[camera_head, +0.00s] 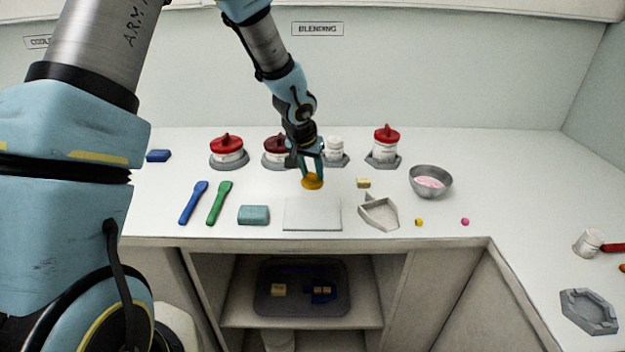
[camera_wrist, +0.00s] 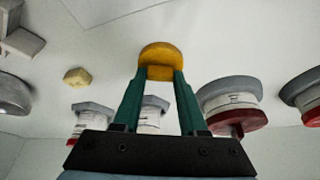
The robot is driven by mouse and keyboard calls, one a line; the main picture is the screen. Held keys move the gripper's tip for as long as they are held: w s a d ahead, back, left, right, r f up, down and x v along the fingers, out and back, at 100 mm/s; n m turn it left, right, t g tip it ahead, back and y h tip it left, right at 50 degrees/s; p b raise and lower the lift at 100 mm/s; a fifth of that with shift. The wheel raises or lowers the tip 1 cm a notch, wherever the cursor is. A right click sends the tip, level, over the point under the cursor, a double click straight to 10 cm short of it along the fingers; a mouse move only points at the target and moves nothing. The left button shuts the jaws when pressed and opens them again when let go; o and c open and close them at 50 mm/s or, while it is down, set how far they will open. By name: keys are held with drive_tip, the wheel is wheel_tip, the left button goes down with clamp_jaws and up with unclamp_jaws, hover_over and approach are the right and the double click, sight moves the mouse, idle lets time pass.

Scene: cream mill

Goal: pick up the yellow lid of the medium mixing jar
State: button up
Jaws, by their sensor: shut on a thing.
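The yellow lid (camera_head: 312,182) is held at the tips of my gripper (camera_head: 311,172), behind the flat white board. In the wrist view the yellow lid (camera_wrist: 161,58) sits between the two green fingertips (camera_wrist: 160,72), which close on its sides. How far it is above the counter is hard to tell. A white jar (camera_head: 335,147) with no coloured lid stands on a grey base just behind and right of my gripper; it also shows between the fingers in the wrist view (camera_wrist: 155,113). Whether this is the medium mixing jar I cannot tell.
Red-lidded jars (camera_head: 229,147) (camera_head: 386,145) stand along the back, one partly behind my arm. The white board (camera_head: 312,214), a teal block (camera_head: 253,215), a grey scoop (camera_head: 379,213) and a metal bowl (camera_head: 431,176) lie around.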

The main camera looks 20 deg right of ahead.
clamp_jaws()
drive_tip(key=shift+r, duration=0.1)
